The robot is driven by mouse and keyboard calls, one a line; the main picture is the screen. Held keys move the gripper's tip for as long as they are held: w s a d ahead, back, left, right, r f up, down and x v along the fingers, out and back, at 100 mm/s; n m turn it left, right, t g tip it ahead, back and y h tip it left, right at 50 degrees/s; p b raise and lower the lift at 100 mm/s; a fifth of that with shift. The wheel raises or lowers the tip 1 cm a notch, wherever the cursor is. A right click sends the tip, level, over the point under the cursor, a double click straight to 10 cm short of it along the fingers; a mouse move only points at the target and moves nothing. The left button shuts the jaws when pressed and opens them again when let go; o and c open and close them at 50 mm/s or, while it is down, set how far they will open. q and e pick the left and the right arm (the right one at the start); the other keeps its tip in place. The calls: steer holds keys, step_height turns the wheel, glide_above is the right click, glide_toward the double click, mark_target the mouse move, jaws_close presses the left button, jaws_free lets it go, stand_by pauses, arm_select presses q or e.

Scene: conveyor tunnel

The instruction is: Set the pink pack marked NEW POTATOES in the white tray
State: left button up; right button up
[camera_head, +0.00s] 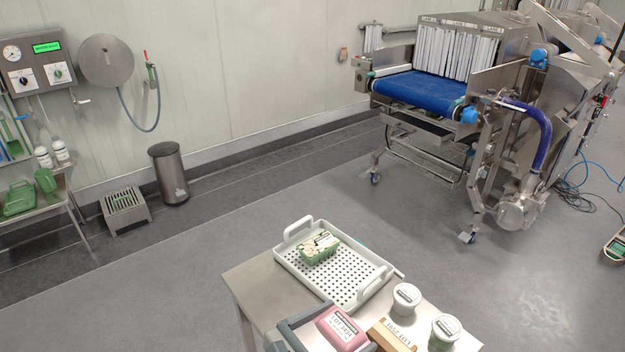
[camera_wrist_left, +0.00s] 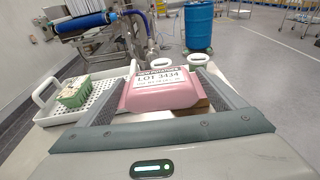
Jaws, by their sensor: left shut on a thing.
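The pink pack (camera_head: 343,329) has a white label on top, which reads LOT 3434 in the left wrist view (camera_wrist_left: 160,98). My left gripper (camera_head: 335,323) is shut on it, with one dark grey finger along each side in the wrist view. The pack is at the near side of the table, outside the white tray; I cannot tell whether it touches the table. The white tray (camera_head: 353,293) has a perforated floor and raised handles, and lies just beyond the pack. It also shows at left in the wrist view (camera_wrist_left: 42,97). My right gripper is not in view.
A green pack (camera_head: 319,248) sits in the tray's far left part; the rest of its floor is bare. A brown box (camera_head: 392,336) and two white-lidded tubs (camera_head: 406,297) (camera_head: 445,330) stand right of the pink pack. The steel table (camera_head: 247,288) has bare surface at left.

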arm_select(q)
steer(key=shift+a, duration=0.15)
steer(key=w+a+b, duration=0.2)
steer(key=a+b, duration=0.1)
steer(key=a, duration=1.4)
steer(key=a+r+b, duration=0.1)
steer(key=a+r, duration=0.4)
steer(key=a, duration=0.7)
steer(key=shift+s+r, duration=0.3)
steer(key=shift+r, duration=0.05)
